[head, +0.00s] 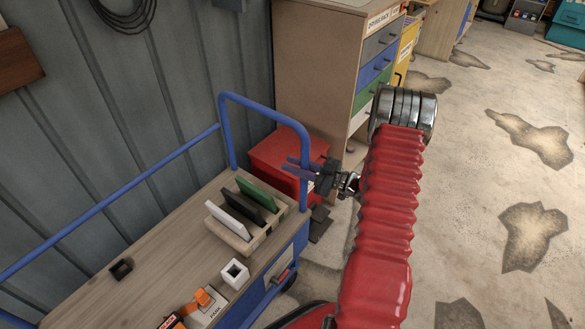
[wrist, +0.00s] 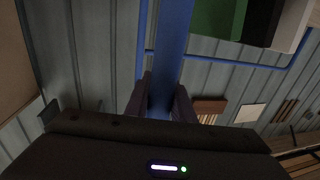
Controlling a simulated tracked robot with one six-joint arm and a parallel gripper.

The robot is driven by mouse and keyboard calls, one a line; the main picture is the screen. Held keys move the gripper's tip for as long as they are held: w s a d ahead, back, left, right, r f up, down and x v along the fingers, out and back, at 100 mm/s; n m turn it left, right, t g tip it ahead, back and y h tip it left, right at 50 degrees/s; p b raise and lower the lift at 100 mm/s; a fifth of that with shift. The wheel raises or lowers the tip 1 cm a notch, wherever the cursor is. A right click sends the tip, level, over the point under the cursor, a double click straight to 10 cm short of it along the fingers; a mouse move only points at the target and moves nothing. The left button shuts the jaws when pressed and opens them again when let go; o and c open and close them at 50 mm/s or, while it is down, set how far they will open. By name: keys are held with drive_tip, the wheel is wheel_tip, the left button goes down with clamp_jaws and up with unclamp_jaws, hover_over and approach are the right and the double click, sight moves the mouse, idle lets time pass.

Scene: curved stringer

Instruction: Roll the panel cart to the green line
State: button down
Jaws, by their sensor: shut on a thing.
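The panel cart (head: 150,262) has a wood-look deck and a blue tubular frame. It stands along the grey wall in the head view. Its blue end handle (head: 262,108) rises at the far end of the deck. My gripper (head: 303,170) is shut on the right upright of this handle. In the wrist view the blue upright (wrist: 172,45) runs between the two dark fingers (wrist: 162,92). A wooden rack (head: 228,235) on the deck holds a white, a black and a green panel, standing tilted. I see no green line in either view.
A red box (head: 275,155) stands just beyond the handle, near a drawer cabinet (head: 340,70) with coloured drawers. A white square holder (head: 235,273) and orange-and-white items (head: 205,300) lie on the deck. Stained concrete floor (head: 470,150) to the right is open.

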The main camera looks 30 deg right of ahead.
drive_tip(key=shift+d, duration=0.45)
drive_tip(key=c, duration=1.9)
unclamp_jaws()
drive_tip(key=o, duration=0.4)
drive_tip(key=shift+s+a, duration=0.1)
drive_tip(key=shift+c, duration=0.2)
drive_tip(key=v, duration=1.3)
drive_tip(key=shift+s, duration=0.4)
drive_tip(key=shift+f, duration=0.1)
